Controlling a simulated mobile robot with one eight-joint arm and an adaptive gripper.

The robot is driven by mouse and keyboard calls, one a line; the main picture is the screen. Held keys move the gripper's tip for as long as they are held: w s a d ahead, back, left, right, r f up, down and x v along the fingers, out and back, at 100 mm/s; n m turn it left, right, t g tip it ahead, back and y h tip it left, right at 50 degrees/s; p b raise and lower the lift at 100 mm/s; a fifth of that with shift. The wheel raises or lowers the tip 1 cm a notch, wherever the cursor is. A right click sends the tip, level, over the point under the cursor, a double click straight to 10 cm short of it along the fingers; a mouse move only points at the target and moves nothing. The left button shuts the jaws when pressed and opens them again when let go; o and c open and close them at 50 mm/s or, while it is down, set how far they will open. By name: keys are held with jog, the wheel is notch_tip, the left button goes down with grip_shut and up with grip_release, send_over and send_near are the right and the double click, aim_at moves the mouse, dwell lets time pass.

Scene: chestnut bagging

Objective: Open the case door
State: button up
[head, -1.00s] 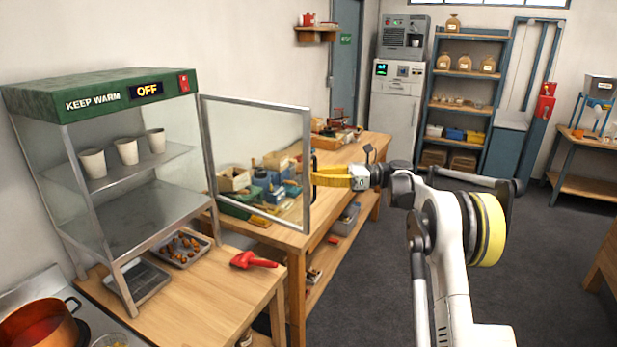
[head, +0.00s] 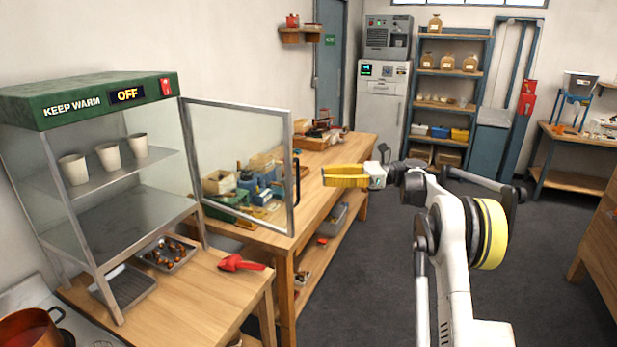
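The warming case (head: 110,200) stands at the left, with a green top reading KEEP WARM and OFF. Its framed glass door (head: 243,150) is swung wide open, out to the right of the case. The dark door handle (head: 297,180) is on the door's far right edge. My gripper (head: 340,177), with yellow fingers, is to the right of the handle and apart from it. The fingers look open and hold nothing. Inside the case, paper cups (head: 108,157) stand on the upper shelf; the lower shelf is bare.
A copper pot (head: 30,330) is at lower left. A workbench with boxes (head: 330,165) stands behind the door. Floor at right is clear.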

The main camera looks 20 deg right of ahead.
jog(key=v, duration=0.4)
dwell(0.4)
jog(key=s+a+r+n+h+b, duration=0.1)
jog(key=s+a+n+h+b, duration=0.25)
jog(key=a, duration=0.85)
jog(key=s+a+f+n+h, duration=0.2)
jog(key=s+a+n+h, duration=0.3)
jog(key=s, duration=0.4)
jog(key=s+f+n+t+h+b, duration=0.1)
jog(key=s+f+n+h, duration=0.3)
jog(key=s, duration=0.9)
jog(key=s+f+n+t+h+b, duration=0.1)
jog(key=s+f+n+h+b, duration=0.2)
jog(key=s+f+n, duration=0.6)
jog(key=s+f+h, duration=0.2)
jog(key=s+f, duration=0.1)
jog(key=s, duration=0.1)
